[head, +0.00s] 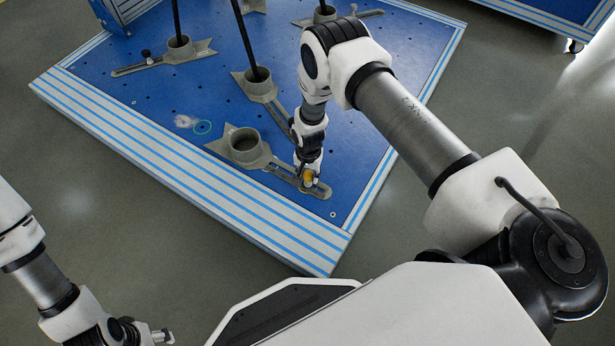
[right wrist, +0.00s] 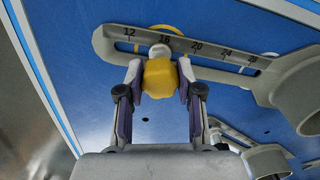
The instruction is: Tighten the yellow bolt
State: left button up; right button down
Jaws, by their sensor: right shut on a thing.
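The yellow bolt (head: 308,176) sits at the slotted arm of a grey clamp (head: 243,147) near the front corner of the blue platform. In the right wrist view the bolt (right wrist: 160,77) stands at the scale slot, close to the 16 mark. My right gripper (head: 309,178) reaches down to the bolt; in the right wrist view its two fingers (right wrist: 160,82) close on the bolt from both sides. The lower part of the bolt against the slot is partly hidden. My left gripper (head: 163,337) shows only in part at the lower left, away from the platform.
The blue platform (head: 150,105) has a striped raised edge. Other grey clamps (head: 177,48) with black rods stand farther back. The grey floor (head: 100,210) at the left is clear. Another blue platform (head: 560,15) is at the upper right.

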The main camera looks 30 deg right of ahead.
jog(key=c, duration=1.9)
grip_release()
jog(key=shift+m, duration=0.9)
jog(key=shift+m+p, duration=0.3)
jog(key=shift+m, duration=0.8)
grip_shut()
jog(key=o, duration=1.1)
grip_release()
jog(key=shift+o, duration=0.2)
notch_tip(320, 180, up, 12)
